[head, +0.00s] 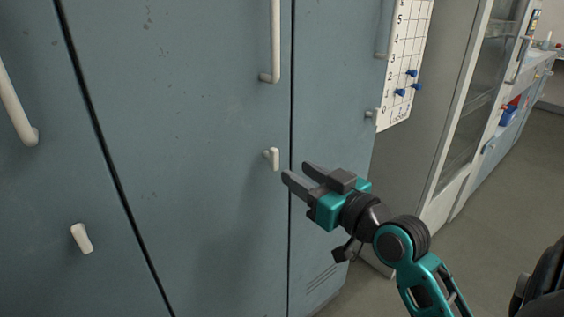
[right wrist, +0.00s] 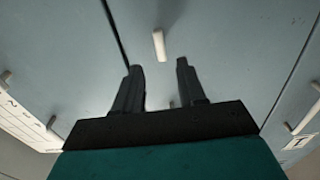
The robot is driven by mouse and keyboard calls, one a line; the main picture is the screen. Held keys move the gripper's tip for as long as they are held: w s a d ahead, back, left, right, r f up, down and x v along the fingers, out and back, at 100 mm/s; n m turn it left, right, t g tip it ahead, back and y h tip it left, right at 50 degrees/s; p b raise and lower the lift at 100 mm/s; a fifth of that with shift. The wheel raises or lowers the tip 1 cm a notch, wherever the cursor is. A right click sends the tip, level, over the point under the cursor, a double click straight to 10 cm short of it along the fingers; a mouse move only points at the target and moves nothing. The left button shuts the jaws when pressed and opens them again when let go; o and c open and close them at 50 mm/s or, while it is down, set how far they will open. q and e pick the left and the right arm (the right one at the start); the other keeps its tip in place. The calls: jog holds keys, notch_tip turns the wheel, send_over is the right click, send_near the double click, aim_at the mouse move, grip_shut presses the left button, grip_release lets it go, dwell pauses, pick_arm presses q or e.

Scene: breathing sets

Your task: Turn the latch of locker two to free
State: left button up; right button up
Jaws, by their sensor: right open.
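The middle locker door (head: 200,120) is blue-grey, with a short pale latch (head: 271,158) near its right edge, below a long handle (head: 275,40). The latch looks roughly upright, tilted a little. No number shows on this door, so I cannot read that it is locker two. My right gripper (head: 296,173) is open and empty, just right of the latch and apart from it in the head view. In the right wrist view the latch (right wrist: 158,45) lies just beyond the gap between the open fingertips (right wrist: 158,66). My left gripper is not in view.
The left locker has its own latch (head: 81,238) and handle (head: 17,110). The right locker has another latch (head: 372,114), beside a white chart (head: 405,60) with blue pegs. A glass-fronted cabinet (head: 470,110) stands at right. Floor (head: 500,220) shows clear there.

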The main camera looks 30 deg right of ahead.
aim_at(276, 159)
jog(key=shift+w+a, duration=0.15)
jog(key=shift+w, duration=1.45)
jog(key=shift+w+a, duration=0.15)
jog(key=shift+w, duration=1.4)
grip_shut()
